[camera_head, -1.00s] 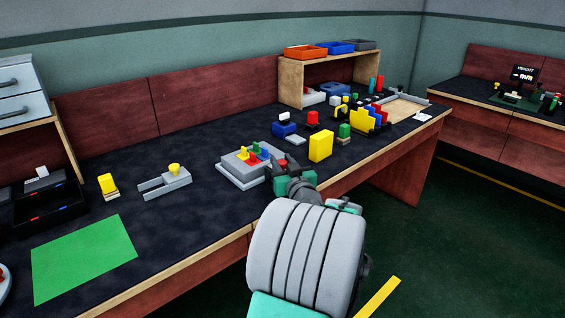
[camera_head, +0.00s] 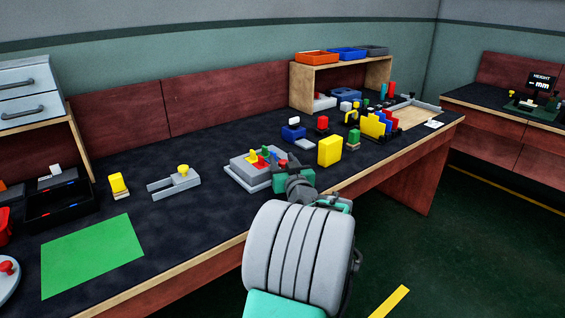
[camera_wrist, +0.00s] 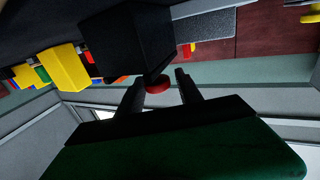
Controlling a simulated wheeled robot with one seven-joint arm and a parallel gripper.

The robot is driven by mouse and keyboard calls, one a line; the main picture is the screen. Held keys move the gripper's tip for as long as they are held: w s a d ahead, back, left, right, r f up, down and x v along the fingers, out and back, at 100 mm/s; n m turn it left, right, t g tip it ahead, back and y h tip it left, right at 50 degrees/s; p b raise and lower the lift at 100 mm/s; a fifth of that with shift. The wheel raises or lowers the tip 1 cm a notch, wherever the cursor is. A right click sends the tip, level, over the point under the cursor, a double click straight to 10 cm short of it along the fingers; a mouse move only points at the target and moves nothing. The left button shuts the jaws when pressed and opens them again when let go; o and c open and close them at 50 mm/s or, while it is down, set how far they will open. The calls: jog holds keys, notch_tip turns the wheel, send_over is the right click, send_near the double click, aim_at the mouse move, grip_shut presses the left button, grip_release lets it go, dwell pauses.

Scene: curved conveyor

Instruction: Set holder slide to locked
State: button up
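I cannot tell for sure which part is the holder slide. A grey forked fixture with a yellow knob (camera_head: 175,181) lies on the bench left of my arm in the head view. A grey block with red, green, blue and yellow pieces (camera_head: 243,170) is just beside my gripper, partly hidden by it. In the wrist view, my gripper (camera_wrist: 159,76) has its two dark fingers apart. A black block (camera_wrist: 128,42) is close by its fingertips, and a red round part (camera_wrist: 157,85) shows between the fingers. Whether the fingers touch it is unclear.
A yellow block (camera_head: 330,150) stands right of my gripper, with several coloured parts behind it. A wooden shelf (camera_head: 300,88) with bins is at the back. A green mat (camera_head: 92,256) lies at the left. The dark bench top before the forked fixture is bare.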

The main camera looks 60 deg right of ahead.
jog(key=shift+o, duration=0.7)
jog(key=shift+s, duration=0.1)
jog(key=v, duration=0.8)
